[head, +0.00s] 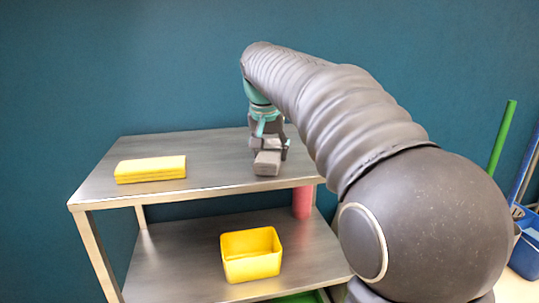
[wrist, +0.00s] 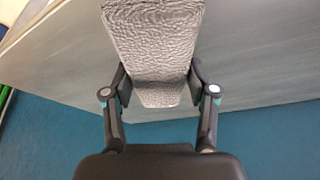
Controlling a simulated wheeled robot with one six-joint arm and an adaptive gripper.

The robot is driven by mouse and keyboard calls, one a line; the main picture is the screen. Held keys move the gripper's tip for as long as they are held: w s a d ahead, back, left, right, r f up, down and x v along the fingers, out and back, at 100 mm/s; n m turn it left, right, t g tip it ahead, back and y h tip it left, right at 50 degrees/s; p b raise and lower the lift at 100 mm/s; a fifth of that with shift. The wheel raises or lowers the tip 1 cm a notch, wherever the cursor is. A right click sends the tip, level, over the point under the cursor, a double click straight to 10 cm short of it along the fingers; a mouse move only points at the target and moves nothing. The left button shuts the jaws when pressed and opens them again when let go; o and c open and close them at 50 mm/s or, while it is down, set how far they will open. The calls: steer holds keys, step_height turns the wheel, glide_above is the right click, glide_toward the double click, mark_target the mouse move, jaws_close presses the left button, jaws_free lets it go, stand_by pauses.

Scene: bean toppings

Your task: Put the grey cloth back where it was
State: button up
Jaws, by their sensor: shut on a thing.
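The grey cloth (head: 267,163) is a folded, block-like piece at the right part of the metal shelf unit's top (head: 215,163). In the wrist view the cloth (wrist: 155,45) shows a rough woven grey surface and sits between the two fingers. My gripper (head: 268,146) is shut on the cloth from the back end and points down at the shelf top. In the wrist view my gripper (wrist: 158,88) has one finger on each side of the cloth. I cannot tell whether the cloth touches the shelf top or hangs just above it.
A folded yellow cloth (head: 150,169) lies on the top shelf at left. A yellow bin (head: 251,255) and a red cylinder (head: 302,202) stand on the lower shelf. The top between the two cloths is clear. A blue bucket (head: 526,245) stands at far right.

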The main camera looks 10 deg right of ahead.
steer(key=shift+f, duration=0.25)
steer(key=shift+f, duration=0.15)
steer(key=o, duration=1)
steer(key=p+v, duration=0.2)
steer(key=v, duration=1)
steer(key=s+f+n, duration=0.1)
steer(key=s+f, duration=0.7)
steer(key=s+d+f+n+t+y, duration=0.1)
steer(key=s+f+n, duration=0.1)
steer(key=s+f, duration=0.7)
steer(key=s+d+f+n, duration=0.1)
steer(key=s+f, duration=0.7)
steer(key=s, duration=0.1)
steer(key=shift+f+y, duration=0.25)
steer(key=shift+y, duration=0.15)
